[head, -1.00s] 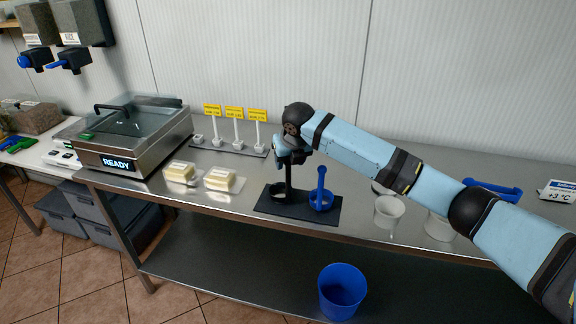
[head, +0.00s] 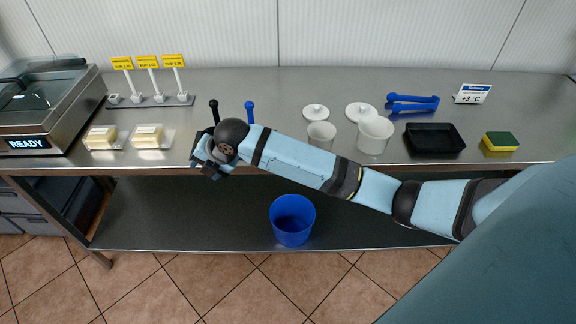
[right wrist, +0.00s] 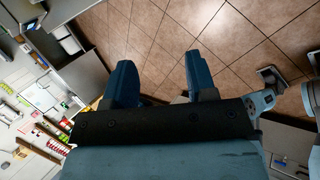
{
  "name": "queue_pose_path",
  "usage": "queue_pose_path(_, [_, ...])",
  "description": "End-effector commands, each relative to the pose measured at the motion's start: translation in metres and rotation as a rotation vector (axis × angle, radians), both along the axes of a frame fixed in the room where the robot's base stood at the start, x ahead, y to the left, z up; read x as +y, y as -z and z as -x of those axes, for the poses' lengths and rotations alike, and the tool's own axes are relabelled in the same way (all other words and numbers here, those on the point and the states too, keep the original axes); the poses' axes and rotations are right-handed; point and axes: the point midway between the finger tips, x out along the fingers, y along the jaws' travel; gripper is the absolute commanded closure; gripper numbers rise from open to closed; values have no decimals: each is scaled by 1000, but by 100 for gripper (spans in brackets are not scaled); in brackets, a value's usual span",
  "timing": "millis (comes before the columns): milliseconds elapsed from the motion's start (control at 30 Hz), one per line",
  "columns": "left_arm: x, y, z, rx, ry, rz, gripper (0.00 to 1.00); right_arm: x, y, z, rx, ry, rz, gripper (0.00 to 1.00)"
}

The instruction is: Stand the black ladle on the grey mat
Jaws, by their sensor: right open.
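The black ladle (head: 214,109) stands upright at the table's front, left of the upright blue ladle (head: 250,111). Only the upper parts of both handles show; their bowls and most or all of the grey mat are hidden behind my right arm. My right gripper (head: 205,168) is in front of the table edge, below and nearer than the black ladle, apart from it. In the right wrist view its two fingers (right wrist: 162,82) are spread with nothing but floor between them. My left gripper is not in view.
White tubs (head: 375,134) with lids, a black tray (head: 434,138), blue tongs (head: 412,103) and a sponge (head: 500,141) lie to the right. Two butter packs (head: 148,136) and a price-tag stand (head: 150,101) are left. A blue bin (head: 292,220) is below.

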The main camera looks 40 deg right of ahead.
Motion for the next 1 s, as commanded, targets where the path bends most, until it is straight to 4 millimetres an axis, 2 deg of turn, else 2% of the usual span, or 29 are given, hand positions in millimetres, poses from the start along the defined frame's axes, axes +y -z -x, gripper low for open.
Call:
queue_pose_path(33, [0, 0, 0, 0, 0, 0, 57, 9, 23, 20, 29, 85, -94, 48])
queue_pose_path(100, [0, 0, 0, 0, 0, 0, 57, 16, 46, 42, 60, 223, -227, 48])
queue_pose_path(267, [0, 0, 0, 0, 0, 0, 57, 21, 92, 96, 143, 547, -525, 48])
queue_pose_path(500, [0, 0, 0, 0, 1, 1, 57, 2, 143, 191, 265, 1039, -940, 48])
queue_pose_path(600, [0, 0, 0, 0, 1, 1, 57, -13, 156, 230, 299, 1218, -1087, 48])
queue_pose_path(733, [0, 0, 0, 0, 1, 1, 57, -30, 165, 271, 321, 1386, -1228, 48])
queue_pose_path(833, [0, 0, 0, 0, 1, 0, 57, -39, 167, 290, 328, 1459, -1294, 48])
queue_pose_path(1000, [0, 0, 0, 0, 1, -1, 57, -44, 168, 300, 331, 1501, -1332, 48])
